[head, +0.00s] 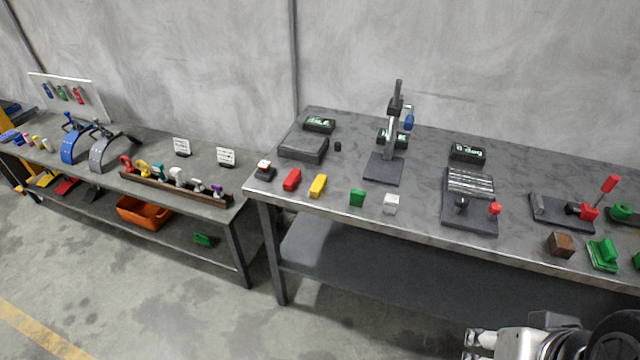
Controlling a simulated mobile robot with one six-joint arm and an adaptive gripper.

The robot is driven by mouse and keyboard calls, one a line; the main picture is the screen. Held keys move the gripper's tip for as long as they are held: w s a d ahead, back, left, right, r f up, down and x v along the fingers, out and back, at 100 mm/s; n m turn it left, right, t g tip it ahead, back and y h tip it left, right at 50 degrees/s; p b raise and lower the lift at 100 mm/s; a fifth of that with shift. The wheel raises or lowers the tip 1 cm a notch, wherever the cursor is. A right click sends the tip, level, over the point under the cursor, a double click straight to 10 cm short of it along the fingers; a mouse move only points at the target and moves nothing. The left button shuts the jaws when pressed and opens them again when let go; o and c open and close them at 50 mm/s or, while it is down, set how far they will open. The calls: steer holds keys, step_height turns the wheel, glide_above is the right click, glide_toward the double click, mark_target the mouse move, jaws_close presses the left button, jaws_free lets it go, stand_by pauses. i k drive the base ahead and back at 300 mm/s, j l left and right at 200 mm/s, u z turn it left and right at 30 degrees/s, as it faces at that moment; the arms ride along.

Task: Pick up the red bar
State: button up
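The red bar (291,179) is a small red block lying on the near left part of the grey workbench (420,220). A yellow bar (318,185) lies just to its right, apart from it. Part of my arm shows at the bottom right, in front of the bench and far from the red bar. My gripper's fingers cannot be made out in the head view.
A small block with a red and white top (265,170) stands left of the red bar. A green block (357,198) and a white block (391,203) lie to the right. A dark box (303,148) and a stand (385,168) are behind. A second bench (150,150) stands left.

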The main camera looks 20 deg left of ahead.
mark_target(291, 181)
steer(key=i+j, duration=0.2)
steer(key=i+j+z, duration=0.15)
steer(key=j, duration=0.3)
steer(key=i+j, duration=0.2)
steer(key=j, duration=0.15)
steer(key=i+j+z, duration=0.15)
steer(key=j, duration=0.15)
steer(key=i+j, duration=0.15)
steer(key=j, duration=0.2)
steer(key=i+j+z, duration=0.15)
steer(key=j, duration=0.25)
